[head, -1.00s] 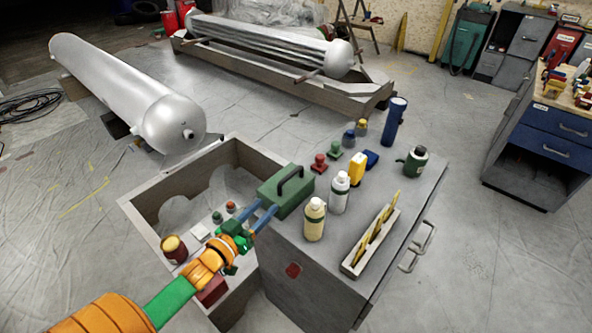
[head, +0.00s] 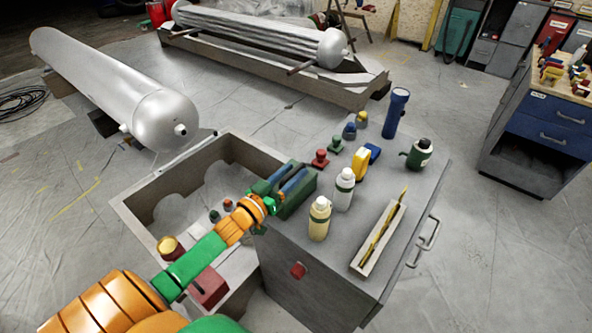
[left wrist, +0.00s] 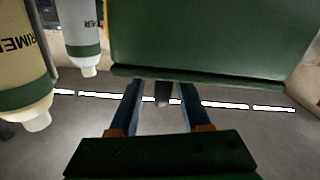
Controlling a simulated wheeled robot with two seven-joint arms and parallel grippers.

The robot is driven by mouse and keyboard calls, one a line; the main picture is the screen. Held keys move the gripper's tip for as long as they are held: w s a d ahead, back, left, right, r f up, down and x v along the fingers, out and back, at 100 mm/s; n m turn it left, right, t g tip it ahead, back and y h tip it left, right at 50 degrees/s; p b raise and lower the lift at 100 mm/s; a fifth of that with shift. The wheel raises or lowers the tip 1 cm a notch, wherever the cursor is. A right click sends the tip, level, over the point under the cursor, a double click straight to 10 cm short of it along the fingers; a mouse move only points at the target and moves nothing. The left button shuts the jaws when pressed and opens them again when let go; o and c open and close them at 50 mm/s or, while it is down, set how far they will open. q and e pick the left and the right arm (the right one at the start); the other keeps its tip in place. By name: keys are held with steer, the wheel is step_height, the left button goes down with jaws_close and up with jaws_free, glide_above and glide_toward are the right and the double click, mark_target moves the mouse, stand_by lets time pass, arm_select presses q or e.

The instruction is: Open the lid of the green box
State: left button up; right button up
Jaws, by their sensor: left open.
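The green box (head: 300,197) sits at the left edge of the grey cabinet top, beside the open bin. My left gripper (head: 285,175) is at the box, and its blue fingers cover much of the box top in the head view. In the left wrist view, the box's green side (left wrist: 210,40) fills the upper part, with a rim along its lower edge. There the fingers (left wrist: 160,92) are apart, with a small dark piece between them; I cannot tell whether they touch the box. The black handle is hidden in the head view. My right gripper is not in view.
A cream bottle (head: 319,219) and a white bottle (head: 343,189) stand close right of the box. A long tray (head: 380,238), a blue flashlight (head: 396,114) and a green can (head: 419,155) are further right. The open bin (head: 135,215) lies left, with a jar (head: 170,249).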

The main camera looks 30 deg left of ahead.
arm_select(q)
steer(key=shift+w+f, duration=0.1)
steer(key=shift+w, duration=0.8)
steer(key=shift+s, duration=0.1)
jaws_close()
stand_by(0.7)
